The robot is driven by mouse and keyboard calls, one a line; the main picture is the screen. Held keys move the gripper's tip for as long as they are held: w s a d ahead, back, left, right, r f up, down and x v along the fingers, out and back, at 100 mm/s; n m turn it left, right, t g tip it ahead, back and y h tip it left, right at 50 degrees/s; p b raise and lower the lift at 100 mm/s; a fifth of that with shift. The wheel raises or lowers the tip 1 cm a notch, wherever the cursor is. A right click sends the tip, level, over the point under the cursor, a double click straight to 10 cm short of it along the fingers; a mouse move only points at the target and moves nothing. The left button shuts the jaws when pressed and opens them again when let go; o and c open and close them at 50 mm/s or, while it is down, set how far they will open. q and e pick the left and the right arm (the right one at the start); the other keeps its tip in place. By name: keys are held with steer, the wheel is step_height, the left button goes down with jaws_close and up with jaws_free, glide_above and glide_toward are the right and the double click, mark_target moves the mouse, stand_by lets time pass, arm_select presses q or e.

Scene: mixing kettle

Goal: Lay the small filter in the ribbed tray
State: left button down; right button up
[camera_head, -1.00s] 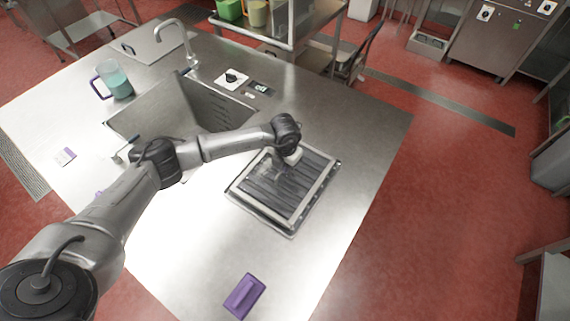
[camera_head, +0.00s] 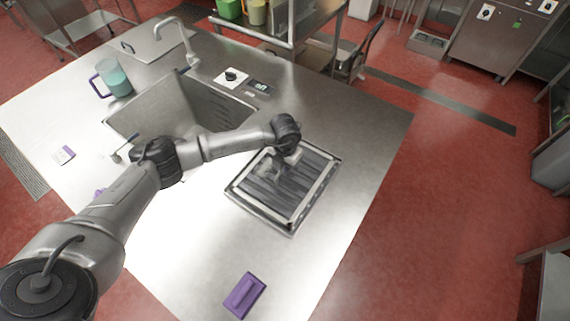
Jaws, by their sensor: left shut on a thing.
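The ribbed tray (camera_head: 252,207) lies on the steel worktop, with dark ribs inside a pale rim. My left arm reaches over its far edge. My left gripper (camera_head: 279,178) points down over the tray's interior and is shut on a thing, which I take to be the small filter. The filter's outline is hard to make out against the dark ribs, and the wrist hides part of this area. I cannot tell whether it touches the tray floor. My right gripper is not in view.
A jug with teal liquid (camera_head: 115,80) stands at the far left. A purple block (camera_head: 244,295) lies near the front edge. The worktop right of the tray is clear.

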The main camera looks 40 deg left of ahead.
arm_select(q)
steer(key=shift+f, duration=0.2)
stand_by(0.5)
steer(key=c, duration=1.4)
jaws_free()
steer(key=o, duration=0.4)
steer(key=shift+f, duration=0.1)
steer(key=shift+c, duration=0.2)
steer(key=o, duration=0.4)
steer(key=shift+r, duration=0.2)
steer(key=shift+r+p, duration=1.6)
steer(key=shift+r, duration=0.45)
steer(key=shift+r+p, duration=1)
steer(key=shift+r, duration=0.3)
